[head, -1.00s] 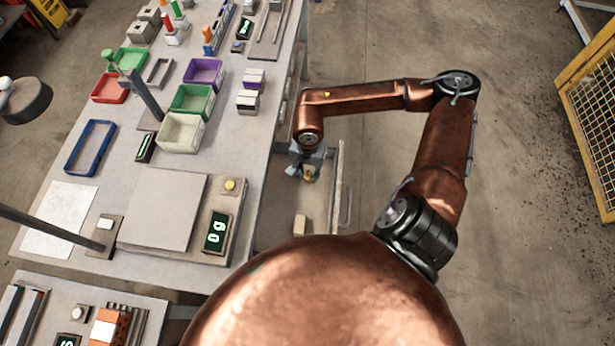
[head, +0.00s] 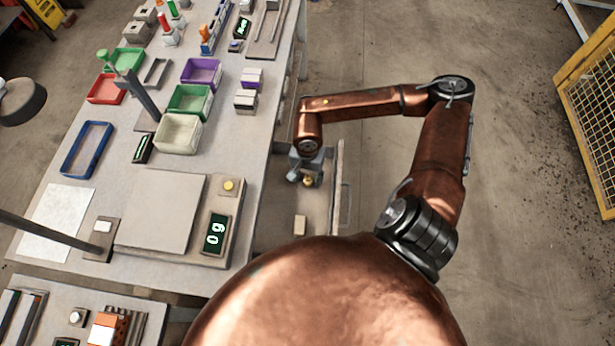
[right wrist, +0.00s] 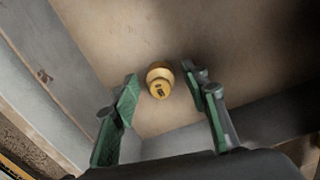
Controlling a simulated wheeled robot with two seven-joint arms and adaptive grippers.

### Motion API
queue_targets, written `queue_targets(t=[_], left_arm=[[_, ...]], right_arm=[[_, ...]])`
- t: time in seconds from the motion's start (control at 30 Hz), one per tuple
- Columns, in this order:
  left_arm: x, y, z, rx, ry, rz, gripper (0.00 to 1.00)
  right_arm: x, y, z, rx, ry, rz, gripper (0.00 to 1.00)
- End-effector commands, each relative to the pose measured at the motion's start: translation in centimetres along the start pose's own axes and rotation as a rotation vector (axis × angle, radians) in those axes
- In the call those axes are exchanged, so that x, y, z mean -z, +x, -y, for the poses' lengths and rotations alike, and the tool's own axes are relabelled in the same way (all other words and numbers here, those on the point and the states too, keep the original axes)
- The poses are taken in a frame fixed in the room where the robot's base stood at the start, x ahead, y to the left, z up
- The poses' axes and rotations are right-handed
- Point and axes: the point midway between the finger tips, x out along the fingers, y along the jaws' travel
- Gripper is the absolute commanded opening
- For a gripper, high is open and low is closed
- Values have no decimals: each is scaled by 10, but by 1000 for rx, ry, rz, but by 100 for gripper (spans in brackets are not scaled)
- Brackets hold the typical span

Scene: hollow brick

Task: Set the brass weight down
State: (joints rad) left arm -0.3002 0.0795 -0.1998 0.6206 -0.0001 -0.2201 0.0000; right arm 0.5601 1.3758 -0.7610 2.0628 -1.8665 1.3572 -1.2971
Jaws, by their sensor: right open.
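The brass weight (right wrist: 159,82) stands on the floor of an open drawer in the right wrist view. It also shows as a small yellow spot (head: 309,181) below the right gripper in the head view. My right gripper (right wrist: 163,88) is open, with one green-padded finger on each side of the weight. My left gripper is not in view.
The drawer (head: 325,215) has raised walls and sticks out from the bench's right side. A small tan block (head: 300,225) lies in it. On the bench, a scale (head: 155,212) reads 0 g. Bins and a blue tray (head: 88,150) stand further back.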

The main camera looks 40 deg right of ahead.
Motion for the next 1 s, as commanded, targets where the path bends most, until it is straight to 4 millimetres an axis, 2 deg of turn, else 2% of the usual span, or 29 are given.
queue_targets(t=[0.17, 0.27, 0.7, 0.83, 1.0], left_arm=[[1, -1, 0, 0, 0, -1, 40], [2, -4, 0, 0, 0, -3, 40], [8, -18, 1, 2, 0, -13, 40], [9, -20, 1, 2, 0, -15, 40], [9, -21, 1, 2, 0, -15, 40]], right_arm=[[0, -2, 0, 0, 0, 0, 41], [1, -10, 1, 2, 0, -2, 41], [1, -96, 1, 3, 0, -3, 41], [0, -113, 0, 2, 1, -2, 41], [0, -123, 0, 0, 0, -1, 41]])
